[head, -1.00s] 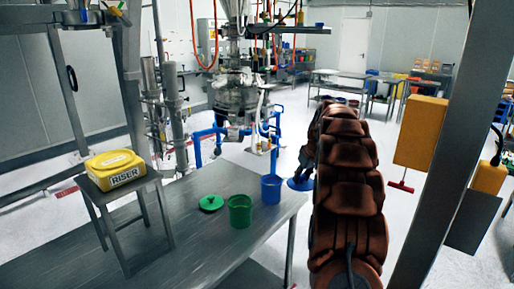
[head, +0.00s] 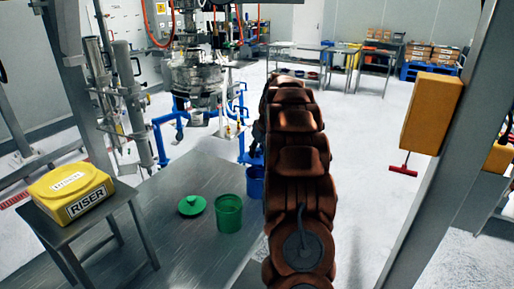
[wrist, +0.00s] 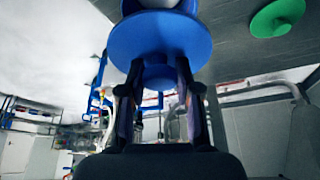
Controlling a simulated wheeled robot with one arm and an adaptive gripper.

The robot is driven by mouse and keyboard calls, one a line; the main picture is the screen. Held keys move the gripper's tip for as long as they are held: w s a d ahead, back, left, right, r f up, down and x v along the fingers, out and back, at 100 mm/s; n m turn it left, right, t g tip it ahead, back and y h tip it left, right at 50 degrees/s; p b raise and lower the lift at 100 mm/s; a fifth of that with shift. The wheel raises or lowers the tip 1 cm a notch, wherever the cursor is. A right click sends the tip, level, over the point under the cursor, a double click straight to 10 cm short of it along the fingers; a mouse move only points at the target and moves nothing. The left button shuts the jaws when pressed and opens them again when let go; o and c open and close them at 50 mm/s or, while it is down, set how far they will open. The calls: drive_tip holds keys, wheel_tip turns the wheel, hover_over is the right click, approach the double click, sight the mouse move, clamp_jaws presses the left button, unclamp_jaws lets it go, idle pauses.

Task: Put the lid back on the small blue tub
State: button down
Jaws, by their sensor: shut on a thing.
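The small blue tub (head: 255,182) stands on the metal table, partly covered by my arm in the head view. The blue lid (wrist: 160,40) is a flat disc with a knob (wrist: 158,76). My gripper (wrist: 158,88) is shut on the knob. In the head view the lid (head: 249,158) shows just above and behind the tub's rim. In the wrist view the tub (wrist: 186,6) is at the top edge, its pale inside partly showing past the lid. I cannot tell whether lid and tub touch. My arm hides most of my gripper in the head view.
A green tub (head: 228,213) stands left of the blue tub, with a green lid (head: 192,206) lying beside it. A yellow riser box (head: 72,192) sits on a small stand at the left. A grey post (head: 430,170) with an orange box (head: 431,113) is at the right.

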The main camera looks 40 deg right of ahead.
sight(259, 158)
wheel_tip(259, 158, down, 2)
drive_tip(key=shift+a+f, duration=0.1)
drive_tip(key=shift+f, duration=0.05)
drive_tip(key=shift+f+b, duration=0.85)
drive_tip(key=shift+f, duration=0.5)
drive_tip(key=shift+s+b, duration=0.1)
drive_tip(key=shift+b, duration=0.7)
idle(0.7)
drive_tip(key=shift+f+b, duration=0.15)
drive_tip(key=shift+b, duration=0.55)
idle(1.1)
idle(0.5)
drive_tip(key=c, duration=0.7)
unclamp_jaws()
drive_tip(key=o, duration=0.5)
drive_tip(key=shift+c, duration=0.2)
